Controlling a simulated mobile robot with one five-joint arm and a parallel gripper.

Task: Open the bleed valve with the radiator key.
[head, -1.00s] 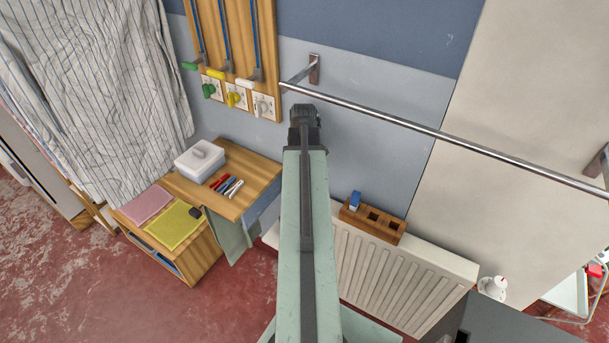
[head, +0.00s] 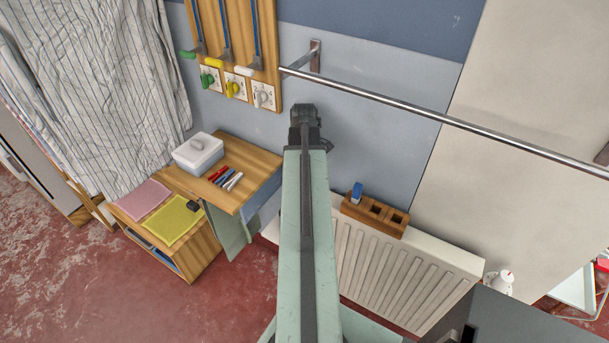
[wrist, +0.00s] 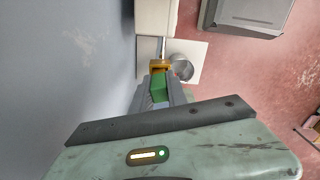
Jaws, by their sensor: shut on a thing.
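In the wrist view my gripper (wrist: 158,92) is shut on a green-handled piece, which I take to be the radiator key (wrist: 159,87). A yellow-brass part (wrist: 160,66) shows just beyond the green. I cannot tell whether it belongs to the key or to the bleed valve. A short thin metal stem (wrist: 163,46) lies beyond it, beside the white radiator (wrist: 155,18). Contact between key and valve cannot be made out.
A round metal cup (wrist: 182,66) sits on a pale sheet beside the brass part. A wooden block (head: 375,213) with a blue piece (head: 357,190) stands at the radiator's top. A metal rail (head: 430,118) crosses the wall. A wooden cabinet (head: 230,200) stands left.

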